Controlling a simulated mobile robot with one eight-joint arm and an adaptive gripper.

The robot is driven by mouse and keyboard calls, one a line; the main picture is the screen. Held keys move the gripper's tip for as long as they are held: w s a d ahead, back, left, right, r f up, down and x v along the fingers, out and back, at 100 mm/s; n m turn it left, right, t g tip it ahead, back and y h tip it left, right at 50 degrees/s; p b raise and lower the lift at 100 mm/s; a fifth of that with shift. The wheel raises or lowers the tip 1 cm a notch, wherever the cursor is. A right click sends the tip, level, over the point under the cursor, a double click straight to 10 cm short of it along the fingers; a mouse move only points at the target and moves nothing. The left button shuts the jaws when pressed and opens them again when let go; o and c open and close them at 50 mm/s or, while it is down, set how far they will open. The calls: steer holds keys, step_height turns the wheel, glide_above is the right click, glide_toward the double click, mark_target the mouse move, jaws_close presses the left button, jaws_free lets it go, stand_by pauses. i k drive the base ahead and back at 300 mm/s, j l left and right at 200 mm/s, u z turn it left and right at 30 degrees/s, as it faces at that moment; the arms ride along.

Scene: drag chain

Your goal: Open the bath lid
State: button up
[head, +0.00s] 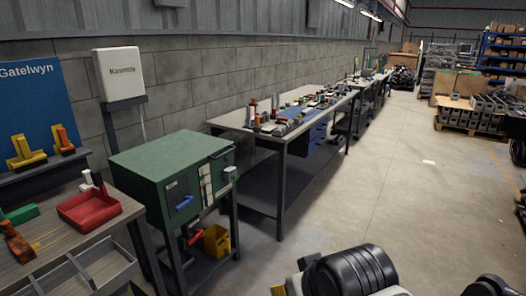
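A green cabinet-like unit (180,180) stands on dark legs against the wall, left of the middle in the head view. Its flat green top (165,152) looks shut, and I take this for the bath lid. A dark handle (221,153) shows at the upper right of its front. The front also has a dark panel with a blue lever (184,203) and pale labels. The inside of the unit is hidden. Dark rounded parts of my own arm show at the bottom edge, but I cannot make out my gripper among them. No part of me touches the unit.
A wooden bench with a red tray (90,212) and a grey divided tray (85,272) stands at the near left. A yellow bin (217,240) sits under the green unit. A cluttered long workbench (240,118) stands beyond it. The concrete floor (390,190) to the right is clear.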

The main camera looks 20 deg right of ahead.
mark_target(156, 161)
steer(key=i+j+z, duration=0.15)
steer(key=i+z, duration=0.3)
steer(key=i, duration=1.1)
